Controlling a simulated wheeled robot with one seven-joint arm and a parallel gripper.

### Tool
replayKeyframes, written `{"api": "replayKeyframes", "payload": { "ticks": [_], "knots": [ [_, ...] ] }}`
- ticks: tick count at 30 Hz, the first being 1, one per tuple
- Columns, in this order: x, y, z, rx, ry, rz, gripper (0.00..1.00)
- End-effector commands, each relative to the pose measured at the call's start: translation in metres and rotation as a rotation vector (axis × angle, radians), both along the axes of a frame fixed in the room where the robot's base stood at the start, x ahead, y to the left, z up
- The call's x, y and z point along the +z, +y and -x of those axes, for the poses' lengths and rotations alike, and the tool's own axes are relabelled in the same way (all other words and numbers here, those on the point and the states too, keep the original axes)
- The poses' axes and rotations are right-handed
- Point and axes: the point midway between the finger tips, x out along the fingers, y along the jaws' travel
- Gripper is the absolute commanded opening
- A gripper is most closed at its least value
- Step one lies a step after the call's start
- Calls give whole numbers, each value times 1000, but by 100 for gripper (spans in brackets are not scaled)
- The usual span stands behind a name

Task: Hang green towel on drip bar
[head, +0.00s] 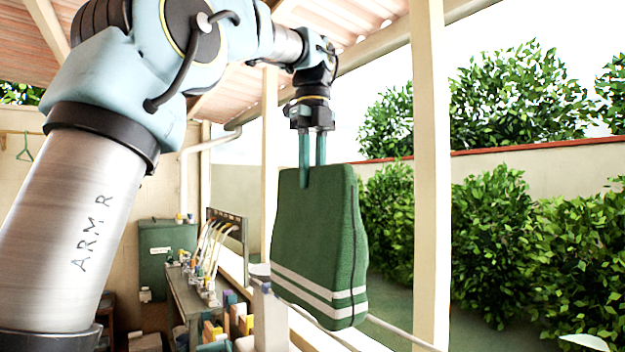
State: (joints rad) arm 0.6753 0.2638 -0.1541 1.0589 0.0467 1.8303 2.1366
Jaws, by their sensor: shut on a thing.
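A dark green towel (315,230) with two white stripes near its lower edge hangs folded from my gripper (312,172). The gripper's teal fingers point down and are shut on the towel's top edge. The towel hangs nearly upright in the air, left of a cream post. A thin pale rod (400,332) shows low on the right of the towel and may be the drip bar. The towel hides part of what lies behind it, and I cannot tell whether its lower edge touches the rod.
A cream post (432,200) stands close to the right of the towel. A bench (190,303) with bottles and hoses is at lower left, before a green cabinet (165,250). Colored blocks (238,318) sit low in front. Bushes and a wall lie beyond the posts.

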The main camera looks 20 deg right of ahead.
Motion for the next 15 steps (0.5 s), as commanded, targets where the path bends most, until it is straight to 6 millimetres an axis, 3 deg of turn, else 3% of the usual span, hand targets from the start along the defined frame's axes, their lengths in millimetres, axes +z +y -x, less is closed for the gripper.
{"api": "replayKeyframes", "payload": {
  "ticks": [5,15],
  "knots": [
    [0,4,1,1,-1,1,0],
    [1,53,10,3,-3,3,0]
  ]
}}
